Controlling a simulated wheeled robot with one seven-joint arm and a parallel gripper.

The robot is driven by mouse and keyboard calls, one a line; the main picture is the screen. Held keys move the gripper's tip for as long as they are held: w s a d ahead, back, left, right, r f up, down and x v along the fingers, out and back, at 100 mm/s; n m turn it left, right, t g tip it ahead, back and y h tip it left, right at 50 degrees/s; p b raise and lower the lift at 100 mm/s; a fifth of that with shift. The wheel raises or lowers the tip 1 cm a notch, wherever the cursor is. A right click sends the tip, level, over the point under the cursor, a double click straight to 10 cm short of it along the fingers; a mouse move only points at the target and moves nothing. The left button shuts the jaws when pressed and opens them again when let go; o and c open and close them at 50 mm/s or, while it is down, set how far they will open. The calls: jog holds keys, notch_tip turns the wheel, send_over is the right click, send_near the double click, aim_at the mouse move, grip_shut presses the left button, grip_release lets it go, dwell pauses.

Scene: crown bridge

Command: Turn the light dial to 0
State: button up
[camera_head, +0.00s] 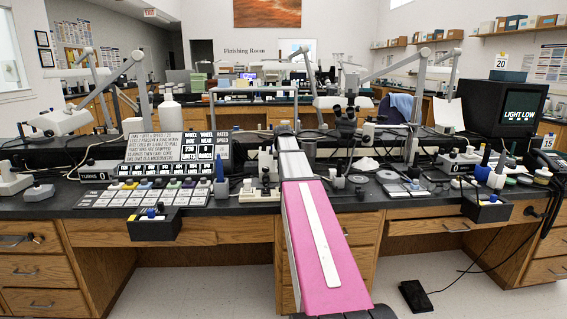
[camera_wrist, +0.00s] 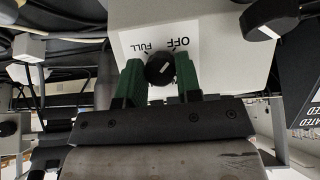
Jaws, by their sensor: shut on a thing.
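The light dial (camera_wrist: 159,70) is a round black knob with a white pointer line, on a pale panel (camera_wrist: 205,18). The panel carries the words OFF and FULL, upside down in the wrist view, above the knob. My gripper (camera_wrist: 160,80) has green fingers, one on each side of the dial, and is shut on it. The exact pointer angle is hard to tell. In the head view my pink and grey arm reaches over the bench, and the gripper and dial cannot be made out there.
A black monitor (camera_head: 503,106) at the right of the bench (camera_head: 345,201) reads LIGHT LOW. Bottles, small devices and lamps crowd the bench around my arm. In the wrist view another black knob (camera_wrist: 271,14) is at the upper right. A black pedal (camera_head: 415,296) lies on the floor.

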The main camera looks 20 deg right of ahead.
jog(key=o, duration=0.9)
jog(key=shift+r, duration=0.1)
jog(key=v, duration=1)
jog(key=shift+s+r, duration=0.2)
jog(key=shift+r, duration=0.05)
